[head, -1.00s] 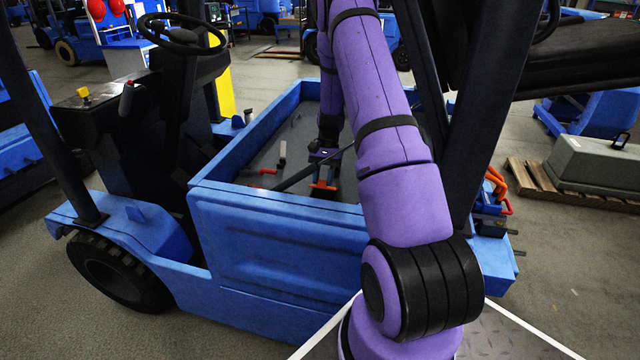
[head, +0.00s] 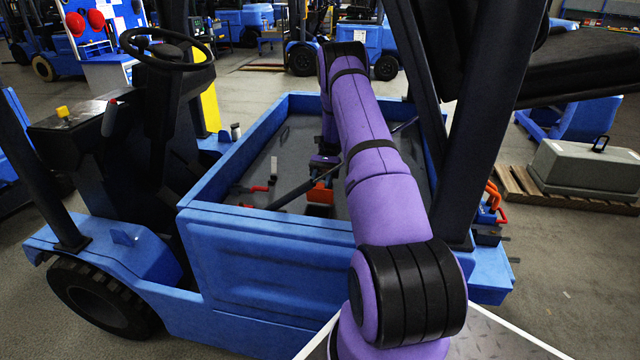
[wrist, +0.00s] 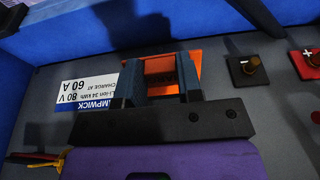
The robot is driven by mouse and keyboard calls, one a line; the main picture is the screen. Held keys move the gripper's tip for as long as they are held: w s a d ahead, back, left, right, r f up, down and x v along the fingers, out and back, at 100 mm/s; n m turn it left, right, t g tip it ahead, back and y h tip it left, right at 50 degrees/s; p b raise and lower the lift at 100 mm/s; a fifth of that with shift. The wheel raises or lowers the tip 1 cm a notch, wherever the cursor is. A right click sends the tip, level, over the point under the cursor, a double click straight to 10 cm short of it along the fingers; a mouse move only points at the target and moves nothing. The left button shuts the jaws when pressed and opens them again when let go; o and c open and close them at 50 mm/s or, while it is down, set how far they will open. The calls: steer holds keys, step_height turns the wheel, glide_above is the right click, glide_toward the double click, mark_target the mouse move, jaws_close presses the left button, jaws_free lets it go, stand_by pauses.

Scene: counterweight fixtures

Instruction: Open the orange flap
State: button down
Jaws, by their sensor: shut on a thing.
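The orange flap (head: 320,192) is inside the blue truck's open battery bay, near the bay's middle. In the head view its orange face shows beside a dark strut. My gripper (wrist: 160,78) is shut on the flap, which shows between and behind the two dark fingers in the wrist view (wrist: 160,66). Dark marks show on the flap's right part. The flap's hinge and exact angle are hidden by the fingers.
A white-and-blue label (wrist: 92,93) lies left of the fingers. A black terminal block (wrist: 248,70) and a red one (wrist: 308,63) are to the right. The bay's blue wall (head: 270,228) stands between my base and the flap. A dark mast post (head: 487,120) rises right of my arm.

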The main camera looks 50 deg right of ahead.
steer(key=shift+w+d, duration=0.1)
steer(key=shift+d, duration=0.05)
stand_by(0.4)
steer(key=c, duration=0.8)
jaws_free()
steer(key=shift+o, duration=0.2)
steer(key=s+a+r, duration=0.2)
steer(key=s+a, duration=0.2)
steer(key=s, duration=0.3)
steer(key=s+a+r, duration=0.3)
steer(key=s+a, duration=0.1)
steer(key=s, duration=0.2)
steer(key=shift+s+a, duration=0.15)
steer(key=shift+s, duration=0.25)
